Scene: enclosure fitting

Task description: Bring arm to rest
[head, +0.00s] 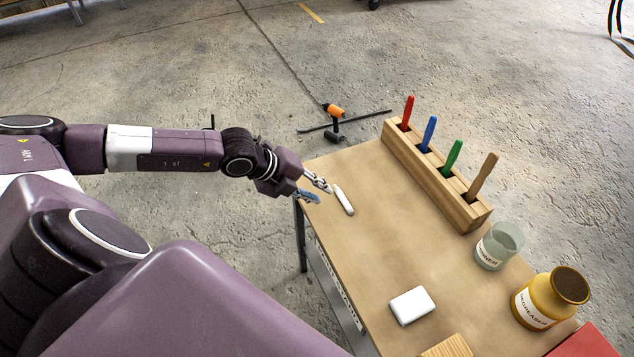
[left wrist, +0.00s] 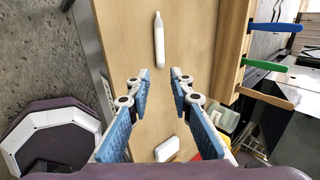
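My left gripper (head: 316,190) is at the far left corner of the wooden table (head: 375,245), reaching in over its edge. In the left wrist view its two blue-padded fingers (left wrist: 160,90) stand apart with nothing between them. A white marker-like stick (head: 343,200) lies on the table just right of the fingertips in the head view. It also shows beyond the fingertips in the left wrist view (left wrist: 159,42), apart from them. My right gripper shows in neither view.
A wooden rack (head: 440,180) holds red, blue, green and brown-handled tools along the table's far side. A glass jar (head: 497,245), a yellow degreaser jar (head: 548,300) and a white block (head: 411,306) stand nearer. An orange-and-black tool (head: 335,112) is beyond the table. The table's middle is clear.

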